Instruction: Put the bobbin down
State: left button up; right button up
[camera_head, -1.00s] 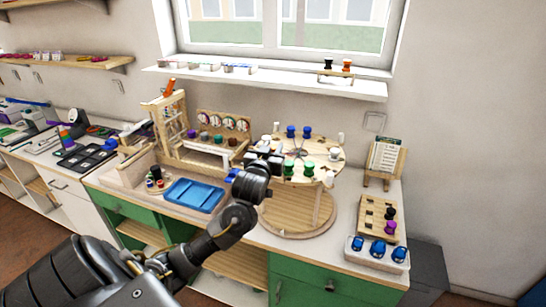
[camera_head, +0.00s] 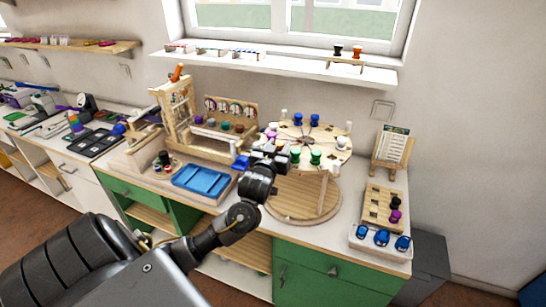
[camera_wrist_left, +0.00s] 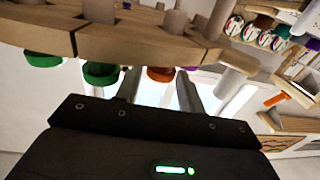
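My left gripper (camera_head: 284,152) is at the near left edge of the round bead board (camera_head: 330,155). Its fingers (camera_wrist_left: 160,88) stand apart in the left wrist view, which shows the scene upside down. An orange bobbin top (camera_wrist_left: 160,74) lies between the fingertips, with a gap visible on each side. Its lower part and its contact with the board are hidden. Green bobbins (camera_head: 315,157) stand on the board; one also shows in the wrist view (camera_wrist_left: 100,73). Blue bobbins (camera_head: 314,121) stand at its back. My right gripper is out of view.
A blue tray (camera_head: 202,181) lies left of the gripper, with a wooden tower (camera_head: 172,108) behind it. A card stand (camera_head: 391,150) and a peg board (camera_head: 372,203) are at the right. The lower round wooden base (camera_head: 295,203) is bare in front.

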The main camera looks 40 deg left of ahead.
pick_arm(q)
jog(key=b+v, duration=0.1)
jog(key=v, duration=0.9)
jog(key=shift+s, duration=0.3)
jog(key=shift+d, duration=0.1)
